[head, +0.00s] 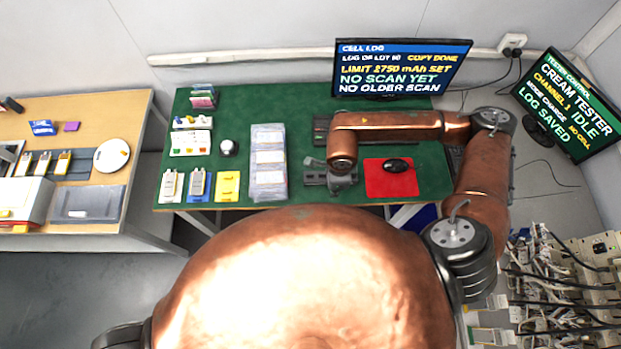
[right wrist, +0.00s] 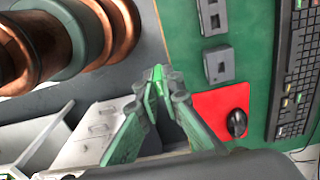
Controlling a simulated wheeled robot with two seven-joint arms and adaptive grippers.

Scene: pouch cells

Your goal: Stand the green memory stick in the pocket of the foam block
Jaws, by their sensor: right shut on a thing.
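My right gripper (head: 343,184) hangs over the front part of the green work table, left of the red mouse mat. In the right wrist view its fingertips (right wrist: 158,80) are closed together on a small bright green piece, the green memory stick (right wrist: 157,74), mostly hidden by the fingers. A grey block with a small dark recess (right wrist: 219,64), which looks like the foam block, lies on the green surface to the right of the fingertips, apart from them. In the head view the gripper partly covers that area. My left gripper is not in view.
A red mat (head: 388,190) with a black mouse (head: 397,165) lies right of the gripper. A tray of clear pouches (head: 267,190) and a yellow block (head: 227,186) are to its left. A monitor (head: 395,68) stands behind. Another grey part (right wrist: 213,18) lies near the block.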

